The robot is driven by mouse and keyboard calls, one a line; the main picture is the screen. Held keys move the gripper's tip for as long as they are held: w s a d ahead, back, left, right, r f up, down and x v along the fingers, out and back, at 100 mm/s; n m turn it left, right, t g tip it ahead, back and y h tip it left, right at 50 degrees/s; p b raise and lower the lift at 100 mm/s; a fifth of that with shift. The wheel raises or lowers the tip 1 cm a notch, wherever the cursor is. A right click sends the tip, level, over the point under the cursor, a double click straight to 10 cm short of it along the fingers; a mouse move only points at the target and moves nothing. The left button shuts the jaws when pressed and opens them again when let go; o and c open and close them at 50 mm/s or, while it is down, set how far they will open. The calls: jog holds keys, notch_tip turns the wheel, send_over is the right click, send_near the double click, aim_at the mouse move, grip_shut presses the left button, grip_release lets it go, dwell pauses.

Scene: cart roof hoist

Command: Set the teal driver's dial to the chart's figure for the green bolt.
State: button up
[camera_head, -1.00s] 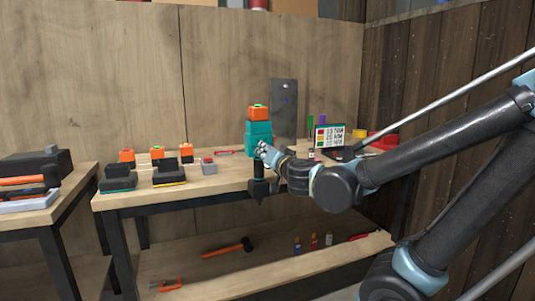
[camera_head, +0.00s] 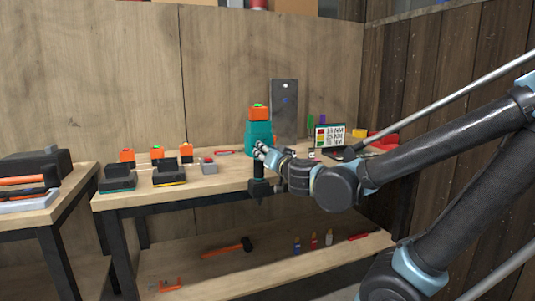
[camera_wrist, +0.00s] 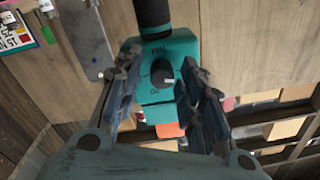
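A black cylinder of the driver (camera_wrist: 152,16) extends up in that view. My gripper (camera_wrist: 160,66) is open, with one finger on each side of the dial and gaps visible. The chart (camera_head: 329,136) has red, yellow and green rows; its figures are too blurred to read surely. It also shows in the wrist view (camera_wrist: 15,32).
A grey panel (camera_head: 284,106) stands behind the driver. Red and yellow items (camera_head: 384,137) lie right of the chart. A lower shelf holds a hammer (camera_head: 230,248).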

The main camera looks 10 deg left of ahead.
dwell(0.3)
jog(key=v, duration=1.1)
jog(key=shift+s+d, duration=0.25)
jog(key=shift+s, duration=0.05)
jog(key=shift+w, duration=0.1)
dwell(0.5)
